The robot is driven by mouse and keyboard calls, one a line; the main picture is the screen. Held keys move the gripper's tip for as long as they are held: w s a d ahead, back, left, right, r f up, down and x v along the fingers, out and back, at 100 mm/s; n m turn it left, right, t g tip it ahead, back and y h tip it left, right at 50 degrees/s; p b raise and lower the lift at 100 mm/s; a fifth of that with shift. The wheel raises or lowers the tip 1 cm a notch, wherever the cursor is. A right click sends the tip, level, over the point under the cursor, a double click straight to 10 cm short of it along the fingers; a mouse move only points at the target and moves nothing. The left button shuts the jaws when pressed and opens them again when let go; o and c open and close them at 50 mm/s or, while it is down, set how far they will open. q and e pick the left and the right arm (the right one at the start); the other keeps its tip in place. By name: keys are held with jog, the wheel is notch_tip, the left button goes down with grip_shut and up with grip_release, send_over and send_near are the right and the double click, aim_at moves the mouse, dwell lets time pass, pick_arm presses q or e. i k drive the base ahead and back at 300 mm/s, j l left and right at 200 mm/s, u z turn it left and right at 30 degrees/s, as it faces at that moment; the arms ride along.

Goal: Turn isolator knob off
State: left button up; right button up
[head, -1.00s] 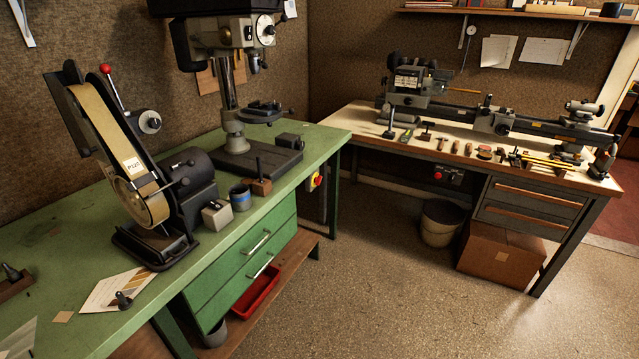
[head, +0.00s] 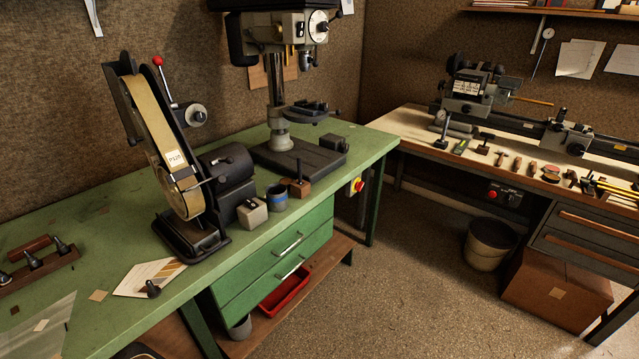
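A small red knob on a yellow plate (head: 359,185), which looks like the isolator knob, sits below the far right end of the green bench (head: 390,147). It is on a pale box beside the bench's right legs. It is too small in view to tell which way the knob is turned. Neither of my grippers is in view.
A belt sander (head: 168,150) and a drill press (head: 280,110) stand on the green bench. The floor (head: 400,290) between is clear.

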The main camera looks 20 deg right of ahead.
aim_at(358, 186)
jog(key=i+l+u, duration=0.2)
jog(key=l+u, duration=0.25)
jog(key=l, duration=1)
jog(key=l+u, duration=0.45)
jog(key=l, duration=0.95)
